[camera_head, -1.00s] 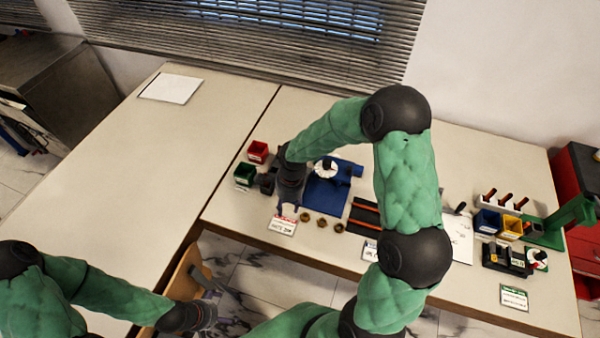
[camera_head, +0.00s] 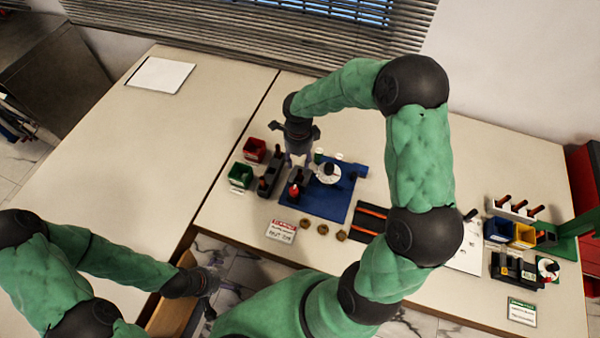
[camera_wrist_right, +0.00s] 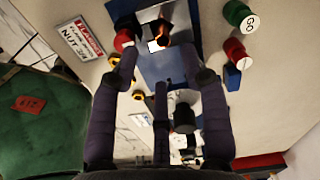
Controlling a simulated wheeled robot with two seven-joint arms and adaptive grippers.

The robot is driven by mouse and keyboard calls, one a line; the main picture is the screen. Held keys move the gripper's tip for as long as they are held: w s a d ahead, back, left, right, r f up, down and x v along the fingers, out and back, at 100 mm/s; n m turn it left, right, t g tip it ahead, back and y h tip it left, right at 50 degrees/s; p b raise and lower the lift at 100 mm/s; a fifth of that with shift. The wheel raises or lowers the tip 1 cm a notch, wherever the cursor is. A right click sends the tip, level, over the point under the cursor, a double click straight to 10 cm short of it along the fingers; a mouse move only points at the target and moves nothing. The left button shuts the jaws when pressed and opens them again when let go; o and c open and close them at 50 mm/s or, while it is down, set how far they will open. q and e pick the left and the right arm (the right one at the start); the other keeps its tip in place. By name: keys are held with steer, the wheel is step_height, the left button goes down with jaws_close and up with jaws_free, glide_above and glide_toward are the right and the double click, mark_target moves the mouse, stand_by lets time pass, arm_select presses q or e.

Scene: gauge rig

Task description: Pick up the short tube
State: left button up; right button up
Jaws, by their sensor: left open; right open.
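My right gripper (camera_head: 298,158) is open and empty above the back left of a blue plate (camera_head: 325,205). In the right wrist view, its spread fingertips (camera_wrist_right: 159,62) are over the blue plate (camera_wrist_right: 160,66). The red piece (camera_head: 294,190) stands on the plate in the head view. I cannot tell which piece is the short tube. My left gripper (camera_head: 208,285) is open, low at the table's front edge.
A red bin (camera_head: 254,150) and a green bin (camera_head: 240,175) stand left of the plate. A white dial (camera_head: 328,172) is on the plate. Brown nuts (camera_head: 322,229) and a black tray (camera_head: 368,222) lie in front and right. The left table is mostly clear.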

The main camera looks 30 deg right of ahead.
mark_target(300, 171)
steer(key=f, duration=0.6)
steer(key=f+b, duration=0.1)
steer(key=f, duration=0.2)
steer(key=shift+d, duration=0.25)
steer(key=shift+c, duration=0.2)
jaws_close()
